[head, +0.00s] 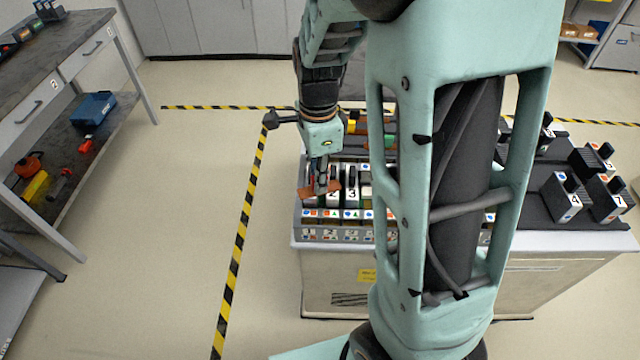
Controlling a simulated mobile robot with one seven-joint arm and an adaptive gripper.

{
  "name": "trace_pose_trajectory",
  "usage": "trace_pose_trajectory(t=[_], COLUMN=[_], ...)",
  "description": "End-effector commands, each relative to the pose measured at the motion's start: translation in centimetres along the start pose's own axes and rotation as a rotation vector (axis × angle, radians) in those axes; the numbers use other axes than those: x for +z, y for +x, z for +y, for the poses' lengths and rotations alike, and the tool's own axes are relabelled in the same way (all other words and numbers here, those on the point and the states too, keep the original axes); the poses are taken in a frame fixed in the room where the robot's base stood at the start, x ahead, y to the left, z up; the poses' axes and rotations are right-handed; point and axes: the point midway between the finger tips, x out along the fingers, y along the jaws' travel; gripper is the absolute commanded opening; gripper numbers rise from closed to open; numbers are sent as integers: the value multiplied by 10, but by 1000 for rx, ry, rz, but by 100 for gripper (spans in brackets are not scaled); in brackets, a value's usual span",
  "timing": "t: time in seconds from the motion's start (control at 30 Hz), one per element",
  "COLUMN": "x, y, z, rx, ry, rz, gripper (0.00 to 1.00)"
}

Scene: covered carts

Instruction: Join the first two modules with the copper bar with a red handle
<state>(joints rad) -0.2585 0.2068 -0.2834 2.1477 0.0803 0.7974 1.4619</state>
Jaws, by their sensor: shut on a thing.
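My gripper (321,184) points down over the left end of the module row on the cart. It is shut on the copper bar (308,193), whose copper-brown ends show on both sides of the fingers. The bar lies at or just above the tops of the leftmost modules; I cannot tell whether it touches them. Its handle is hidden by the fingers, so its colour does not show. A module marked 2 (335,199) and one marked 3 (352,197) stand side by side. The module left of 2 is mostly hidden under the bar.
The cart (335,285) carries a rail with coloured labels (336,234) along its front. Modules marked 4 (573,200) and 7 (617,199) stand on its right side. My arm hides the cart's middle. A workbench (50,70) stands at left; the floor between is clear.

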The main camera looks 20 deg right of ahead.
Motion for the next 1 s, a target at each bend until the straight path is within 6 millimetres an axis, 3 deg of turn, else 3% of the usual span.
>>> trace_pose_trajectory(t=[0.1, 0.3, 0.83, 1.0], x=[0, 0, 2, 2], y=[4, 6, 5, 17], z=[6, 10, 11, 10], rx=[-1, -1, -1, -1], ry=[167, 324, 349, 349], rz=[0, 1, 1, 1], gripper=[0, 0, 0, 0])
